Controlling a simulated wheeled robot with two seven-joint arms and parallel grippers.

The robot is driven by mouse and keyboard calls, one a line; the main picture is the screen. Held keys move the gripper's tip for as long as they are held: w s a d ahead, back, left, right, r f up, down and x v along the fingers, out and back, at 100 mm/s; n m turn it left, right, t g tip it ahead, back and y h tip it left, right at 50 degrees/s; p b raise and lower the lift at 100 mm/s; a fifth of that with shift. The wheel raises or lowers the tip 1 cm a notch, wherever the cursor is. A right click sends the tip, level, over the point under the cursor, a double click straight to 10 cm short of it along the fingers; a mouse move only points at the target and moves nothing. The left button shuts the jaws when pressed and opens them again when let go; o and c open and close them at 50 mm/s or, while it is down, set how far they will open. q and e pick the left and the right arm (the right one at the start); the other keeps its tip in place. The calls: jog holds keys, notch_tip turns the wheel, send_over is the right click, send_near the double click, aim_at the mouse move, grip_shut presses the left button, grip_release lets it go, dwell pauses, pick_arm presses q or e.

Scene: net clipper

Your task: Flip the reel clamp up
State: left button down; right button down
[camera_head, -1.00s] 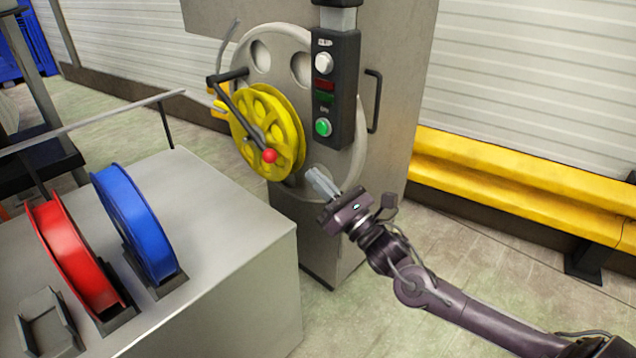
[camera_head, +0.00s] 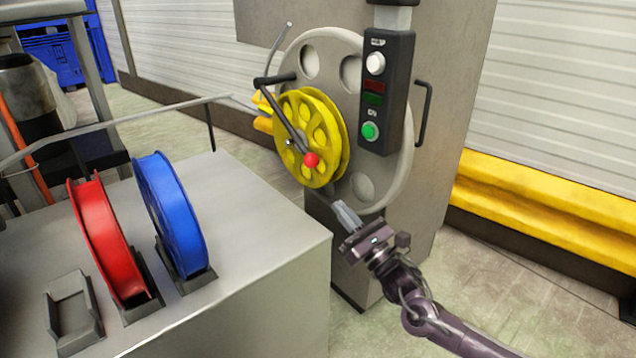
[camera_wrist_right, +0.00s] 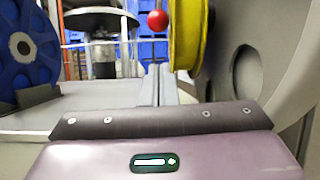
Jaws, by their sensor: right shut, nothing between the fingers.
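A yellow reel (camera_head: 333,122) is mounted on the grey round plate (camera_head: 385,180) of the machine. The reel clamp looks like the dark bar (camera_head: 281,108) that slants down across the reel's face to a red ball knob (camera_head: 311,160). My right gripper (camera_head: 343,210) is shut and empty, just below the reel and below and right of the knob, apart from it. In the right wrist view the shut fingers (camera_wrist_right: 160,82) point forward, with the red knob (camera_wrist_right: 158,20) above their tips and the yellow reel (camera_wrist_right: 186,35) to their right. My left gripper is out of view.
A black control box (camera_head: 388,92) with white and green buttons stands right of the reel. A grey bench (camera_head: 265,245) at the left holds a blue reel (camera_head: 172,215) and a red reel (camera_head: 108,240). A yellow barrier (camera_head: 540,205) runs along the wall at right.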

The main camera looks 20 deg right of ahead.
aim_at(329, 161)
jog(key=x, duration=0.8)
jog(key=shift+w+r+b, duration=0.1)
jog(key=shift+w+b, duration=0.1)
jog(key=shift+b, duration=0.2)
jog(key=shift+w+a+r, duration=0.25)
jog(key=shift+w+a, duration=0.05)
jog(key=shift+w, duration=0.25)
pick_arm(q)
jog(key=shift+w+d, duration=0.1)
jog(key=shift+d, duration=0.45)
pick_arm(e)
jog(key=shift+w+r, duration=0.1)
